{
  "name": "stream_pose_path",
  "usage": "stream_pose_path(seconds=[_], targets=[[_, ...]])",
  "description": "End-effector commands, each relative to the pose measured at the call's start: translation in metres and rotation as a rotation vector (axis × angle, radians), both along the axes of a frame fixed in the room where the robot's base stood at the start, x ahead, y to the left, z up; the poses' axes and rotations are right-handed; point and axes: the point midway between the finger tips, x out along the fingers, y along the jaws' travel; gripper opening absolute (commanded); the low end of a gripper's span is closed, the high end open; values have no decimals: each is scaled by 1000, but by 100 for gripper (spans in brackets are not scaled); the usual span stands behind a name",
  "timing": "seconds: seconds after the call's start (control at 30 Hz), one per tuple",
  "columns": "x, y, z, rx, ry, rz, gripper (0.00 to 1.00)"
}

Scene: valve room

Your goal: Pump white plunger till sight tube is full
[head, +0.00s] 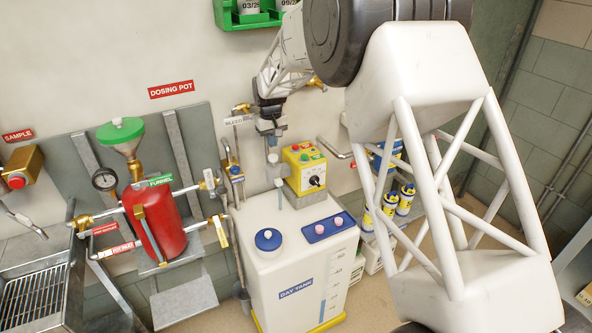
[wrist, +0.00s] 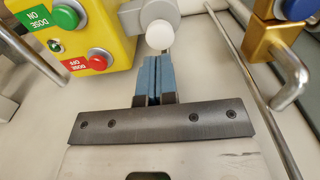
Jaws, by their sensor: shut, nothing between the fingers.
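The white plunger knob (wrist: 159,35) shows as a round ball just beyond my fingertips in the wrist view, in front of a grey pump body (wrist: 150,12). In the head view the knob (head: 272,157) is small, directly below my gripper (head: 271,141). My gripper (wrist: 152,62) has its blue fingers pressed together with nothing between them. I cannot tell whether the fingertips touch the knob. The white day tank (head: 262,272) stands below, with a graduated scale on its front. A blue strip (head: 322,309) shows low beside that scale; I cannot tell for certain that it is the sight tube.
A yellow control box (head: 303,165) with green and red buttons is right of the pump. Brass valves and pipes (head: 232,168) stand close on the left. A red dosing pot (head: 155,222) with a green-topped funnel is further left. Yellow-blue bottles (head: 404,199) are at right.

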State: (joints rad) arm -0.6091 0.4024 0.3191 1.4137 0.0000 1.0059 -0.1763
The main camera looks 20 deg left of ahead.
Motion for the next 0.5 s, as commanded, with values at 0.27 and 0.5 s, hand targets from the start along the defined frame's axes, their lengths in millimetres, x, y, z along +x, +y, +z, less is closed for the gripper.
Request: stream_pose_path(seconds=[0.27, 0.5], targets=[[0, 0, 20, 1, -1, 0, 0], [0, 0, 36, 0, 0, 0, 0]])
